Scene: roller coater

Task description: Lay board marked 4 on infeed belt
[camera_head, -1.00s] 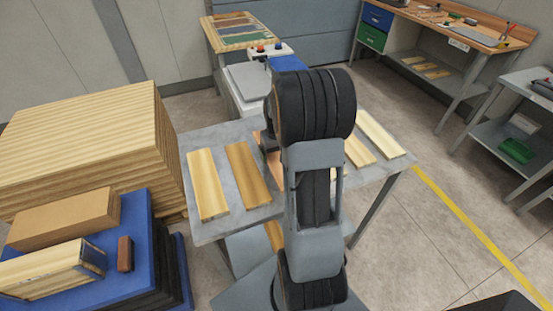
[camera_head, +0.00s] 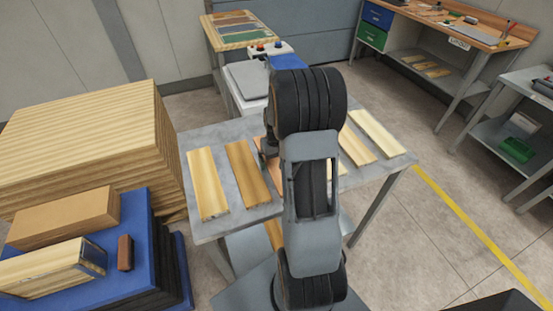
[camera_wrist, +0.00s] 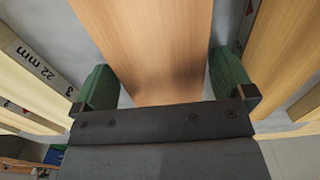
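My gripper (camera_wrist: 163,82) has its two green fingers apart, one along each long side of a reddish-brown board (camera_wrist: 155,40). I cannot tell whether the fingers touch it. No number on this board shows. In the head view my arm mostly hides this board (camera_head: 265,158), and the gripper is partly hidden too. Other boards lie on the grey table: a pale one (camera_head: 207,185), a tan one (camera_head: 248,175) and lighter ones (camera_head: 374,135) right of my arm. In the wrist view the left neighbour's end (camera_wrist: 38,65) reads "22 mm" and "3". A machine with a grey flat top (camera_head: 247,80) stands behind the table; it may bear the infeed belt.
A large wood stack (camera_head: 85,145) stands left of the grey table (camera_head: 205,230). A blue-topped platform (camera_head: 130,245) with boxes is in front of it. A workbench (camera_head: 460,35) is at the back right. Open floor with a yellow line lies to the right.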

